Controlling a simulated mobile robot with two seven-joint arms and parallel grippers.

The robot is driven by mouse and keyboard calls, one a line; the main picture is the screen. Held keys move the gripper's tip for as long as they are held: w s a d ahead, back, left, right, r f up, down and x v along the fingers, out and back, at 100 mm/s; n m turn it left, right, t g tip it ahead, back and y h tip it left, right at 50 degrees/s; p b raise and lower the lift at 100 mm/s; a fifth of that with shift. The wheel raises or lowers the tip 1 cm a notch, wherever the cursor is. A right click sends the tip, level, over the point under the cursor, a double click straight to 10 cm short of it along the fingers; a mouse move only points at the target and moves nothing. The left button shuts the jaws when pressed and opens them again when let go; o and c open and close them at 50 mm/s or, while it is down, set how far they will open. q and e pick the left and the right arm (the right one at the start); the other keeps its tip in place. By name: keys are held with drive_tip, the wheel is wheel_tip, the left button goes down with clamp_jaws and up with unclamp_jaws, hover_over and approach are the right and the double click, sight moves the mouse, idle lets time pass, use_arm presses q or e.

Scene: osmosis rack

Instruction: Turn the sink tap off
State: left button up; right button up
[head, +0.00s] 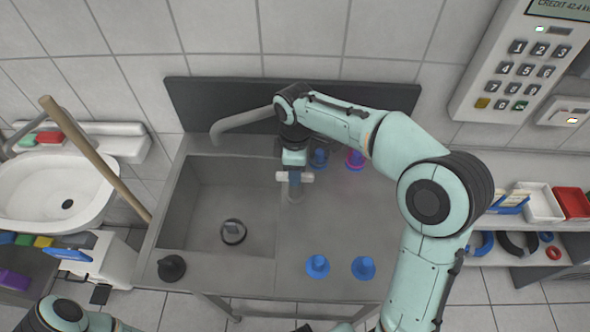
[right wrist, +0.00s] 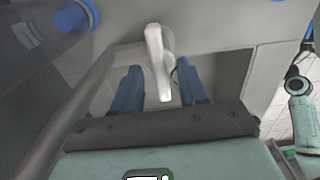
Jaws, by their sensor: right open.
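The grey sink (head: 190,215) is set in a counter below a dark backsplash. The grey tap spout (head: 240,120) arches over the back of the basin; it also shows in the right wrist view (right wrist: 72,118). My right gripper (head: 295,192) is over the counter, just right of the basin. In the right wrist view the pale tap lever (right wrist: 158,62) lies between the two blue fingers of my right gripper (right wrist: 158,90), which are open with gaps on both sides. In the head view my right arm hides the tap's base. I cannot see running water.
A dark round object (head: 233,232) lies in the basin. A black plunger-like piece (head: 172,267) and blue ones (head: 318,266) stand along the front edge. A blue (head: 319,158) and a purple piece (head: 355,159) stand behind. A wooden stick (head: 95,155) leans at the left.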

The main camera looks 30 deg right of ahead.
use_arm(q)
drive_tip(key=w+r+p, duration=0.2)
drive_tip(key=r, duration=0.1)
drive_tip(key=shift+w, duration=0.25)
use_arm(e)
wheel_tip(320, 180, up, 12)
drive_tip(key=shift+r, duration=0.2)
use_arm(q)
drive_tip(key=shift+s, duration=0.1)
use_arm(e)
drive_tip(key=shift+f, duration=0.1)
